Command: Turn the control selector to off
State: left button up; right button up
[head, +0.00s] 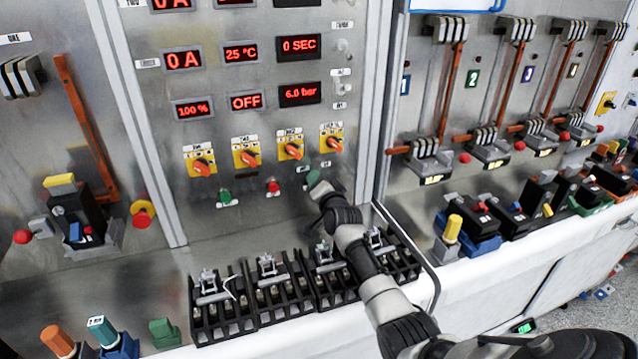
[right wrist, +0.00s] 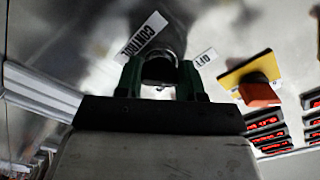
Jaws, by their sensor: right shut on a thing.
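The control selector (right wrist: 158,70) shows in the right wrist view as a dark knob with a silvery ring, on the grey panel under a white CONTROL label (right wrist: 141,37). A small OFF label (right wrist: 204,56) sits beside it. My right gripper (right wrist: 158,80) has its green fingers on both sides of the knob and is shut on it. In the head view the right gripper (head: 314,180) is at the panel, below the rightmost orange rotary switch, and hides the selector. I cannot tell which way the knob points. My left gripper is not in view.
Several orange rotary switches (head: 248,155) on yellow plates sit above the gripper. A green button (head: 225,197) and a red button (head: 273,187) are to its left. Black terminal blocks (head: 222,315) stand on the ledge below. A red OFF display (head: 246,102) is higher up.

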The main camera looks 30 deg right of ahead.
aim_at(318, 163)
jog(key=shift+f+n, duration=0.1)
jog(key=shift+n, duration=0.6)
jog(key=o, duration=0.9)
jog(key=r, duration=0.1)
jog(key=r+b, duration=0.1)
jog(key=r, duration=0.2)
jog(key=shift+s+d+r, duration=0.15)
jog(key=shift+s+d, duration=0.05)
jog(key=shift+d, duration=0.15)
jog(key=s+d+r+b, duration=0.1)
jog(key=s+r, duration=0.1)
jog(key=s, duration=0.1)
jog(key=s+d+r, duration=0.2)
jog(key=s, duration=0.1)
jog(key=s+d+r+b, duration=0.1)
jog(key=s+r, duration=0.2)
jog(key=s, duration=0.1)
jog(key=shift+d+b, duration=0.3)
jog(key=shift+b, duration=0.05)
